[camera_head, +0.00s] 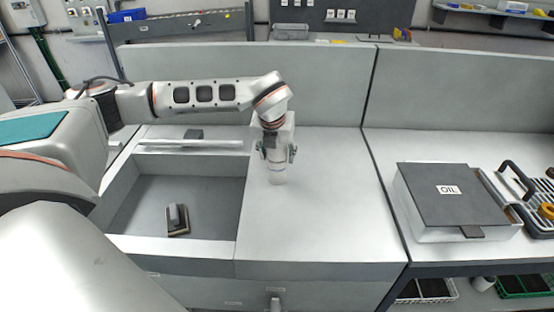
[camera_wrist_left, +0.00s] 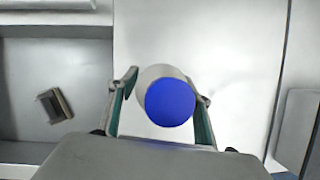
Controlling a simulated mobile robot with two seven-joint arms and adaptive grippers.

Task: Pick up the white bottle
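The white bottle (camera_head: 278,174) stands upright on the light grey worktop, right of the sunken bin. My left gripper (camera_head: 277,153) points down over it, with its fingers on either side of the bottle's upper part. In the left wrist view, the bottle's round blue top (camera_wrist_left: 170,102) lies between the two fingers (camera_wrist_left: 165,95). The fingers look spread, with little room beside the bottle; firm contact is not visible. The bottle's top is hidden by the gripper in the head view. My right gripper is not in view.
A sunken bin (camera_head: 140,215) left of the bottle holds a small dark block (camera_head: 177,218). A low wall (camera_head: 330,85) runs behind. The worktop right of the bottle is clear.

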